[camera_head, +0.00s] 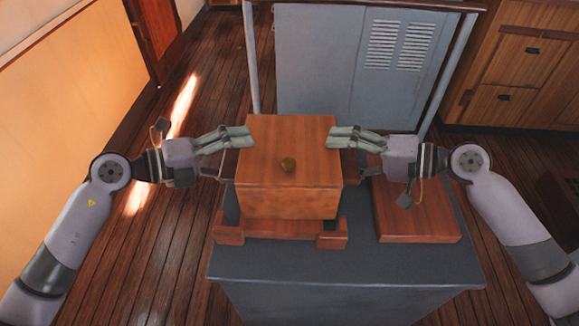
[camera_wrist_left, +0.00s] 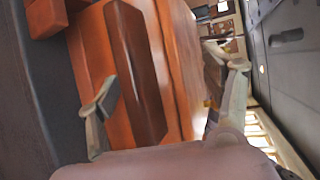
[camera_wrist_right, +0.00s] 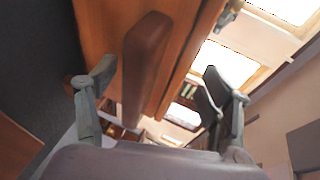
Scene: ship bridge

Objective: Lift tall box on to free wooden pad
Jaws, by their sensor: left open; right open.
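The tall wooden box (camera_head: 285,185) has a small round knob on top and stands upright on a wooden base on the left part of the grey table. The free wooden pad (camera_head: 430,225) lies to its right, bare where it shows. My left gripper (camera_head: 236,152) is open at the box's left side. In the left wrist view a wooden bar handle (camera_wrist_left: 138,75) on the box lies between its spread fingers. My right gripper (camera_head: 345,153) is open at the right side. In the right wrist view a similar bar handle (camera_wrist_right: 146,60) lies between its fingers. Contact cannot be told.
The grey table (camera_head: 340,270) has clear room at its front. A grey metal cabinet (camera_head: 345,60) with vents stands behind it. Wooden drawers (camera_head: 520,70) are at the back right. Plank floor (camera_head: 130,270) is open on the left.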

